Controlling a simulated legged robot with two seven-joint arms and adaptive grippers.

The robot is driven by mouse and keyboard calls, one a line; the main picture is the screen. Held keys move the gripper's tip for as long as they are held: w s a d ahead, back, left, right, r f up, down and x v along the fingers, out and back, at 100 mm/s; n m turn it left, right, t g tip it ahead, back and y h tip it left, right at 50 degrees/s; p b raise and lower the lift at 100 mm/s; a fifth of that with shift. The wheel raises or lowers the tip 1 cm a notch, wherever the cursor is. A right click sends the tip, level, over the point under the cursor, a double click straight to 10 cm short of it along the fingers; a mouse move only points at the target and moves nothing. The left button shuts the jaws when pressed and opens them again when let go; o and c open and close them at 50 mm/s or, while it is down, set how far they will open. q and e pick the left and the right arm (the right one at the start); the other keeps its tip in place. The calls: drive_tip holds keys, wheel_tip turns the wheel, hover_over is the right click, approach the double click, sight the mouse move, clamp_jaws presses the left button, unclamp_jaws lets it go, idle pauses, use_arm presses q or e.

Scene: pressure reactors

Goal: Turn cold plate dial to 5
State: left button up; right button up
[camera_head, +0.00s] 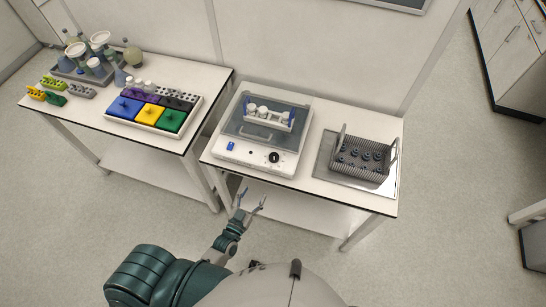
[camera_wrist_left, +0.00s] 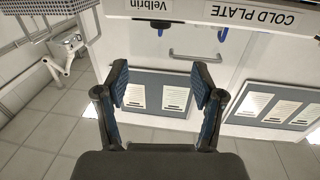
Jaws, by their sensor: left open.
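The cold plate unit (camera_head: 240,153) is a white box with a clear lid on the right-hand table. Its black round dial (camera_head: 273,157) is on the front panel, right of a blue switch (camera_head: 230,146). The dial's setting is too small to read. My left gripper (camera_head: 252,198) is open and empty, in front of the table edge and below the dial in the head view. In the left wrist view, my open left gripper (camera_wrist_left: 160,84) has nothing between its fingers. An upside-down "COLD PLATE" label (camera_wrist_left: 248,14) shows at the top. My right gripper is not in view.
A metal rack (camera_head: 362,157) on a tray stands right of the unit. The left table holds a box of coloured blocks (camera_head: 150,113), small tube racks (camera_head: 55,88) and glassware (camera_head: 90,55). The table's front edge lies between my left gripper and the unit.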

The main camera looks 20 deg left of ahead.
sight(270, 160)
use_arm(q)
drive_tip(key=w+d, duration=0.1)
drive_tip(key=w, duration=0.4)
drive_tip(key=w+d, duration=0.1)
drive_tip(key=w, duration=1.1)
drive_tip(key=shift+w+d, duration=0.1)
drive_tip(key=shift+d, duration=0.3)
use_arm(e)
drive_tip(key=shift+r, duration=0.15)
use_arm(q)
drive_tip(key=c, duration=1.1)
drive_tip(key=h+b, duration=0.1)
drive_tip(key=m+h+b, duration=0.1)
drive_tip(key=m+g+h+b, duration=0.1)
drive_tip(key=h+b, duration=0.1)
drive_tip(key=shift+w+a+f, duration=0.1)
drive_tip(key=shift+a+f, duration=0.15)
drive_tip(key=shift+c, duration=0.2)
drive_tip(key=m+g+h+b, duration=0.1)
drive_tip(key=m+h+b, duration=0.1)
drive_tip(key=b, duration=0.1)
drive_tip(key=shift+r, duration=0.3)
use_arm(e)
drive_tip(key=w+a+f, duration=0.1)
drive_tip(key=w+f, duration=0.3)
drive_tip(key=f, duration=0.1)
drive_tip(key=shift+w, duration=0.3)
